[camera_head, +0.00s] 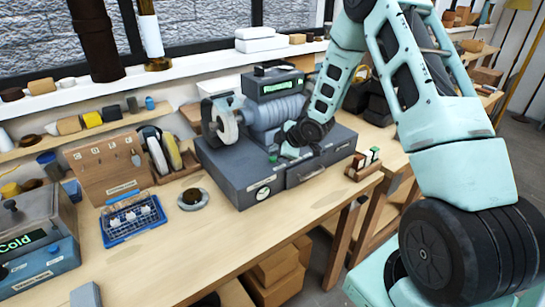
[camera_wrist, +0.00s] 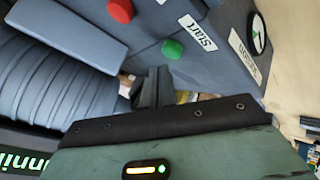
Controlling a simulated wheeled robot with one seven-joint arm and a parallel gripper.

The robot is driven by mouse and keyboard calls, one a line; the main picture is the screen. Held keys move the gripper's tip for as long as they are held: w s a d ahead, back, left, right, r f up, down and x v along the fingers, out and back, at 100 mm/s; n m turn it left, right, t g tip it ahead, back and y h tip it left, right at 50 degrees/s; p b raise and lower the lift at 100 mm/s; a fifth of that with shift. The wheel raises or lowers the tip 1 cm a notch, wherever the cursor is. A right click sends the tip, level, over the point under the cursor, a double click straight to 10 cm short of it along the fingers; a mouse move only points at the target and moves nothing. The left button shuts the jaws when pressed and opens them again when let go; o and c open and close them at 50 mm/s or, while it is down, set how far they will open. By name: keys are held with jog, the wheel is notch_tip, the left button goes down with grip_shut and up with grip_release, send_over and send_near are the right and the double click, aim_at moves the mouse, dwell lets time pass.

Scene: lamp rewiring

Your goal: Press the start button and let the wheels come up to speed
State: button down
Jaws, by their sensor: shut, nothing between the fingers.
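The bench grinder (camera_head: 265,112) stands on a dark grey base box, with a pale wheel (camera_head: 226,122) at its left end. In the wrist view, the green start button (camera_wrist: 172,49) shows beside a white "Start" label (camera_wrist: 197,33). A red button (camera_wrist: 121,11) is further up and left. My gripper (camera_head: 288,152) is low in front of the grinder. In the wrist view its fingers (camera_wrist: 153,86) are shut and empty, their tips just below the green button. I cannot tell whether they touch it. The green-lit display (camera_wrist: 20,155) shows part of a word, "nni". The wheel's motion cannot be judged.
A wooden pegboard (camera_head: 105,165), a blue rack (camera_head: 132,220) and a small round dish (camera_head: 193,199) stand left of the grinder. A blue-grey device reading "Cold" (camera_head: 35,245) is at the far left. The front bench top is mostly clear.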

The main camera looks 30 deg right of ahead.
aim_at(275, 159)
jog(key=shift+r, duration=0.1)
notch_tip(275, 159, up, 5)
jog(key=p, duration=0.3)
jog(key=shift+p, duration=0.35)
dwell(0.8)
jog(key=s+a+r+m+g+b, duration=0.1)
jog(key=s+a+b, duration=0.1)
jog(key=s+a, duration=0.4)
jog(key=s+a+r+m+g+b, duration=0.1)
jog(key=s+a+g+b, duration=0.15)
jog(key=a, duration=0.65)
jog(key=s+a+r+m+g+b, duration=0.1)
jog(key=s+a+r+b, duration=0.1)
jog(key=s+a, duration=0.4)
jog(key=s+a+g+b, duration=0.2)
jog(key=s+a, duration=0.2)
jog(key=s, duration=0.8)
jog(key=s+a+m+g+h+b, duration=0.1)
jog(key=s+a, duration=0.3)
jog(key=s, duration=0.7)
jog(key=shift+s+r+g+h+b, duration=0.15)
jog(key=shift+s+g+h+b, duration=0.2)
jog(key=shift+g, duration=0.4)
